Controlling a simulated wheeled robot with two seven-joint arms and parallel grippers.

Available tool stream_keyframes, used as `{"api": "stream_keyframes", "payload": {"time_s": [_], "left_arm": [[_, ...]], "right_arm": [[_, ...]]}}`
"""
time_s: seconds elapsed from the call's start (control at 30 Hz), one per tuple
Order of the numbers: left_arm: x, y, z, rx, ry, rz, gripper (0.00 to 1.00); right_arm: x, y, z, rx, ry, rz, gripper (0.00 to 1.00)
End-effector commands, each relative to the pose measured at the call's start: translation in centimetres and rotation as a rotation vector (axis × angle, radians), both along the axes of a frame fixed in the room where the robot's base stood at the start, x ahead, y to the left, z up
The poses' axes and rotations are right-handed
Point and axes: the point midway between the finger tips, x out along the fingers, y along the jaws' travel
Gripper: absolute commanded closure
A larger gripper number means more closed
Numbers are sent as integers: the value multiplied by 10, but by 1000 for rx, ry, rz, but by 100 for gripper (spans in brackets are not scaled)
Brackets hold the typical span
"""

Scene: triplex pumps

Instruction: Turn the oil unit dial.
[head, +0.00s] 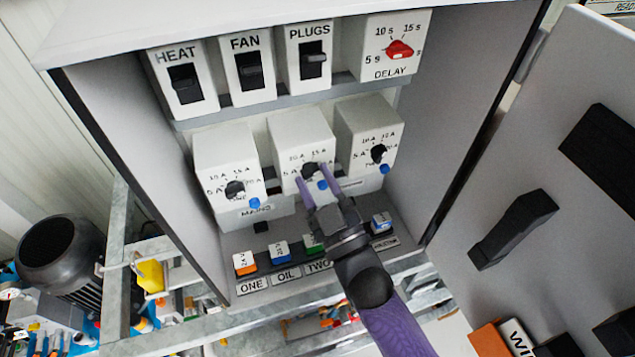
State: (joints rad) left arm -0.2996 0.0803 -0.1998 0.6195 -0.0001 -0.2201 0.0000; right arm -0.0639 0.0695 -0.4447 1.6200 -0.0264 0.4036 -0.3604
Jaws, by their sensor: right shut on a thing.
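Three white units with black dials stand in a row on the middle shelf of the open cabinet. The left unit's dial (235,189) and the right unit's dial (378,154) are free. My right gripper (316,178) reaches up from below to the middle unit (297,133) and is shut on its black dial (309,170). The fingers partly cover this dial, its scale and a blue button (322,184) beside it. The label under the middle unit is mostly hidden, so I cannot read whether it says oil. My left gripper is not in view.
Above are HEAT (184,83), FAN (248,70) and PLUGS (313,59) switches and a red DELAY dial (399,49). Below are several coloured blocks, with labels including ONE and OIL (286,275). The cabinet walls bound both sides; an open door (470,190) stands right.

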Motion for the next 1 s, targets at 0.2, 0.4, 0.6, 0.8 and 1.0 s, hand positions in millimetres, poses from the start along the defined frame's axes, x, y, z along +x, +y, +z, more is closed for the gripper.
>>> {"api": "stream_keyframes", "payload": {"time_s": [0.2,0.4,0.6,0.8,1.0], "left_arm": [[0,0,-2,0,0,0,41],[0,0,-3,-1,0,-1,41],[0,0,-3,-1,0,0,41],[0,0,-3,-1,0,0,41],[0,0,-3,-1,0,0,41]], "right_arm": [[-1,1,-2,83,30,0,100],[0,1,-2,119,43,0,100],[0,1,-2,128,46,0,100],[0,1,-2,127,46,0,100],[0,1,-1,127,45,1,24]]}}
